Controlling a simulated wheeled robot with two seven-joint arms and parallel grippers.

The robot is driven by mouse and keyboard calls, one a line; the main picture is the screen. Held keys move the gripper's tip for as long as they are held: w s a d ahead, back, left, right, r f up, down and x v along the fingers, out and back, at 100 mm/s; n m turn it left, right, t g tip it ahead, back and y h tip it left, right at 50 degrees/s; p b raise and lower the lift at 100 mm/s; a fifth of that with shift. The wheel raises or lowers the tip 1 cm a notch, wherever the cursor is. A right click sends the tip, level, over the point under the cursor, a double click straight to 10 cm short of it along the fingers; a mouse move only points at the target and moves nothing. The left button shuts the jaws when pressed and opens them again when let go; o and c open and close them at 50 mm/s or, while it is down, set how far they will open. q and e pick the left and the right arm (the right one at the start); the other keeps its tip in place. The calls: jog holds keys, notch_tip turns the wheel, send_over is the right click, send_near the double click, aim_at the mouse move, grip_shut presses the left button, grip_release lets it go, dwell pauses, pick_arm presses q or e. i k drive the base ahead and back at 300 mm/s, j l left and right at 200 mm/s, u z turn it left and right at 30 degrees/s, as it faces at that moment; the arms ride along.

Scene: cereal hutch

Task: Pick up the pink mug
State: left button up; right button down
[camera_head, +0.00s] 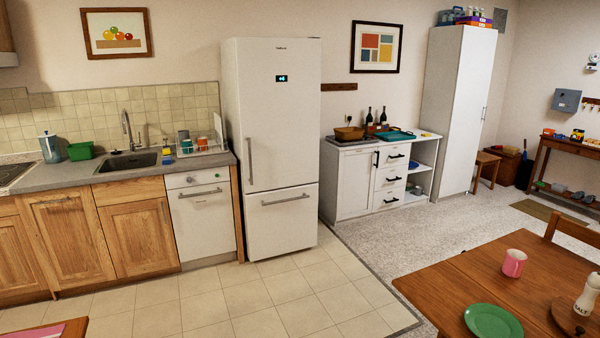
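The pink mug (514,263) stands upright on the wooden table (455,287) at the lower right of the head view. It is behind the green plate and to the left of the salt shaker, apart from both. Neither of my grippers shows in this view, so nothing of mine is seen touching the mug.
A green plate (493,322) and a salt shaker (587,296) are on the same table. A wooden chair (573,231) stands at its far side. The tiled floor (285,300) between the table and the fridge (276,130) is clear.

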aim_at(515, 260)
jog(key=z, duration=1.35)
jog(key=k, duration=0.6)
jog(key=k+z, duration=0.2)
jog(key=z, duration=0.15)
jog(key=k+l+z, duration=0.1)
jog(key=k+z, duration=0.15)
jog(key=z, duration=0.15)
jog(key=k+l+z, duration=0.15)
jog(key=z, duration=0.2)
jog(key=i+j+z, duration=0.1)
jog(key=j+z, duration=0.35)
jog(key=i+j+z, duration=0.1)
jog(key=j+z, duration=0.2)
jog(key=z, duration=0.2)
jog(key=i+j, duration=0.1)
jog(key=j, duration=2.25)
jog(key=i+j, duration=0.15)
jog(key=j, duration=1)
